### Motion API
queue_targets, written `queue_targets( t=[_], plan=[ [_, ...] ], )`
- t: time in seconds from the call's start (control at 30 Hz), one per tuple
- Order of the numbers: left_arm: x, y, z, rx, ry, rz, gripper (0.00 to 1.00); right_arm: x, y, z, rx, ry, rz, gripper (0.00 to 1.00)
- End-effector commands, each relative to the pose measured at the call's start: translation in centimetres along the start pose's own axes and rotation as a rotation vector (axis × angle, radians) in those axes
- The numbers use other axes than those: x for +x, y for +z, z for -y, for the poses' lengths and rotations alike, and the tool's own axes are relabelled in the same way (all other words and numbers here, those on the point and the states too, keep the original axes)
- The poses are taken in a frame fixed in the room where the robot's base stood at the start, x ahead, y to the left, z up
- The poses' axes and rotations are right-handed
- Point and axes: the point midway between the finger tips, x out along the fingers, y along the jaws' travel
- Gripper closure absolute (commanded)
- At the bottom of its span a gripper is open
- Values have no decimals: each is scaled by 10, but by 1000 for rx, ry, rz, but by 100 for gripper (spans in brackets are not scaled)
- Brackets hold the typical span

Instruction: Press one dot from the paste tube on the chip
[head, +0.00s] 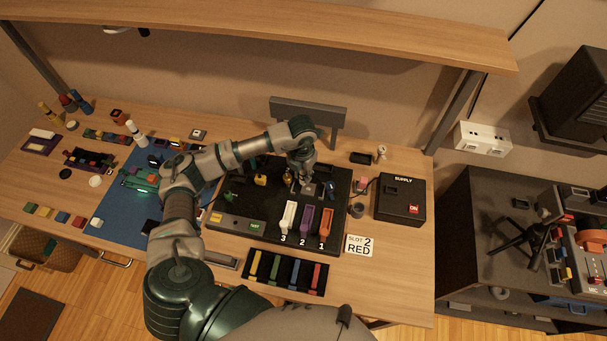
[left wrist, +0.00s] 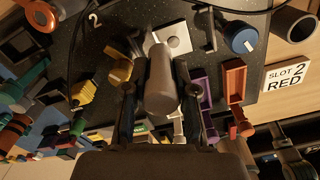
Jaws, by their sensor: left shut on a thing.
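My left gripper (head: 302,168) reaches over the black board (head: 262,222) with its fingers pointing down. In the left wrist view its two fingers (left wrist: 160,112) are closed on the sides of a grey-brown cylinder, which appears to be the paste tube (left wrist: 160,78). The tube's far end points toward a pale square plate with a dark centre, likely the chip (left wrist: 176,40). The tube covers the plate's near edge in that view. I cannot tell whether its tip touches the plate or whether a dot is on it. My right gripper is not in view.
White, purple and orange slot pieces (head: 307,218) stand on the board near a "SLOT 2 RED" card (head: 360,246). A black supply box (head: 400,198) stands at right. A tray of coloured bars (head: 286,271) lies in front. A blue mat (head: 122,210) lies left.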

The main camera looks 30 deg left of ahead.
Motion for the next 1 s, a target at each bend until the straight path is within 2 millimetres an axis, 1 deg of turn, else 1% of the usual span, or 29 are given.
queue_targets(
  t=[0.03, 0.1, 0.5, 1.0],
  plan=[
    [-9, 0, 0, 0, 0, 2, 100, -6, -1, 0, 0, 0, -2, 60],
    [-15, 0, 0, 0, 1, 3, 100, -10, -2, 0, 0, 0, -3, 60],
    [-49, 1, 0, 0, 0, 4, 100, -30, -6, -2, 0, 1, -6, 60],
    [-49, 1, 0, 0, 0, 3, 100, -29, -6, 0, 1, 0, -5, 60]
  ],
)
